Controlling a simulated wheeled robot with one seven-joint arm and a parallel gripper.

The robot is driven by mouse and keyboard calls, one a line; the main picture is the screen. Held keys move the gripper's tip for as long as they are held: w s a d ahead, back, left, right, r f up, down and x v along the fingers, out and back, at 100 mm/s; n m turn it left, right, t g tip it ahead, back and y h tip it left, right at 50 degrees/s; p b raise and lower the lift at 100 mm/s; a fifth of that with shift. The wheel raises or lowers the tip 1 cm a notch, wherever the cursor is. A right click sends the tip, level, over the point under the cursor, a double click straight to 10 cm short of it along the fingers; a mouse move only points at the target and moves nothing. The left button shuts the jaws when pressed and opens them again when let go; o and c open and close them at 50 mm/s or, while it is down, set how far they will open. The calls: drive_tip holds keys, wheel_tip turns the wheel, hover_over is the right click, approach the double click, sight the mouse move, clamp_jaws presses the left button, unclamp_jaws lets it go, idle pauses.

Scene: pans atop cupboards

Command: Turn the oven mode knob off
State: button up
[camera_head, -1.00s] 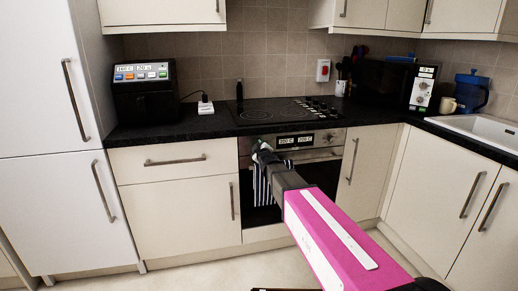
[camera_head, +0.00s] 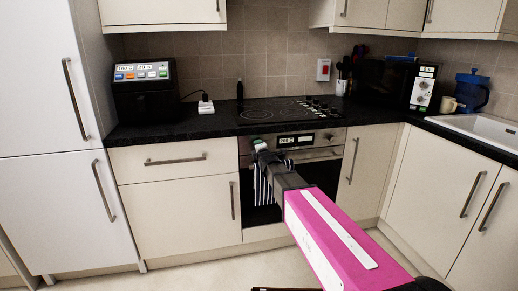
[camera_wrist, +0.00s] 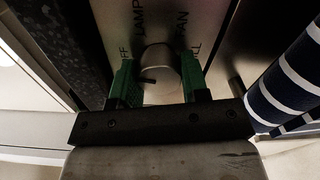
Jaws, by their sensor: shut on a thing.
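The oven (camera_head: 318,139) is under the hob, with its control panel at the top. The oven mode knob (camera_wrist: 160,66) is a round metal knob in the wrist view, with a dark mark on its lower left part. Partly hidden labels stand around it; "LAMP" and parts of other words are readable. My gripper (camera_wrist: 157,84) is shut on this knob, a green finger on each side. In the head view my gripper (camera_head: 259,145) is at the left end of the panel and hides the knob. One panel readout (camera_head: 287,141) is lit.
A striped towel (camera_wrist: 291,80) hangs close on the right in the wrist view, and in front of the oven door in the head view. The black worktop (camera_head: 185,126) edge is just above the panel. A drawer handle (camera_head: 175,160) lies to the left.

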drive_tip(key=shift+n, duration=1.2)
drive_tip(key=shift+f, duration=0.1)
drive_tip(key=o, duration=0.9)
drive_tip(key=shift+a, duration=0.1)
drive_tip(key=shift+s, duration=0.1)
drive_tip(key=v, duration=1)
drive_tip(key=shift+s, duration=0.35)
drive_tip(key=shift+d, duration=0.2)
